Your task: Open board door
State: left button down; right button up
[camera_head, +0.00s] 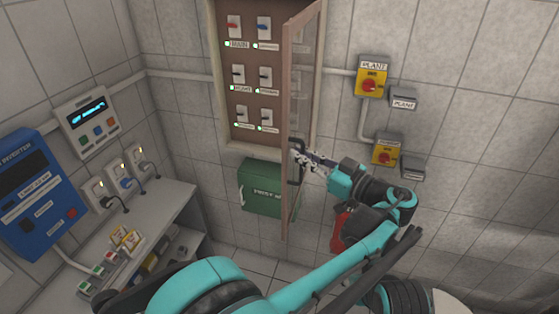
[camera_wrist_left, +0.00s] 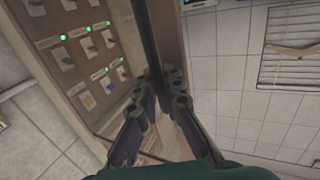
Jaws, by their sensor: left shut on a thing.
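The board (camera_head: 255,135) is a wooden wall cabinet with rows of small switches inside. Its door (camera_head: 302,60), a brown frame with a clear pane, stands swung out from the wall, with the switches exposed on its left. A dark handle (camera_head: 291,168) sits on the door's lower part. My left gripper (camera_head: 300,152) is at this handle, shut on it. In the left wrist view its two fingers (camera_wrist_left: 160,88) close around the dark upright bar (camera_wrist_left: 148,35), with the switches to the left. The exact contact is partly hidden by the fingers. My right gripper is not seen.
A green box (camera_head: 262,187) is on the wall below the board, partly behind the door. Yellow switch boxes (camera_head: 371,76) with red knobs are on the wall to the right. A grey shelf (camera_head: 165,210) and a blue inverter (camera_head: 38,190) are at left.

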pick_arm(q)
jog(key=d, duration=0.6)
jog(key=shift+s, duration=0.25)
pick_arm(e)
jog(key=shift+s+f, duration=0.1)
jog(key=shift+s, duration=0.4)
